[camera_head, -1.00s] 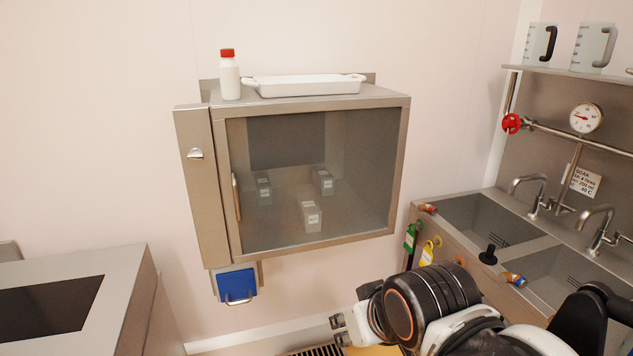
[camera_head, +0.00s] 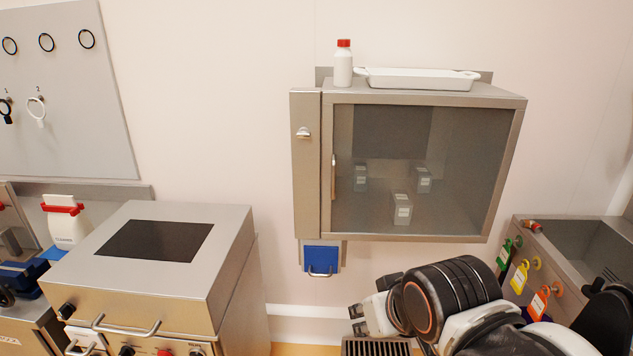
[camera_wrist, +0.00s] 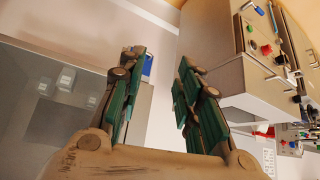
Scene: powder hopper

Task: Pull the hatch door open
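The hatch is a steel wall cabinet with a framed glass door (camera_head: 465,150). The door is shut in its frame, with a slim vertical handle (camera_head: 334,177) along its left side. Small grey labelled boxes (camera_head: 402,210) show through the glass. My gripper (camera_head: 362,318) is low in front of the hatch, below its bottom edge and apart from the handle. In the wrist view my gripper (camera_wrist: 161,60) has its two green-padded fingers spread with nothing between them. The glass door (camera_wrist: 45,100) shows there to the left of the fingers; the handle is not clear there.
A white bottle (camera_head: 343,68) and white tray (camera_head: 420,78) stand on top of the hatch. A blue box with a wire handle (camera_head: 321,259) hangs below it. A steel machine (camera_head: 215,275) stands at left, a sink (camera_head: 575,240) at right with coloured tags.

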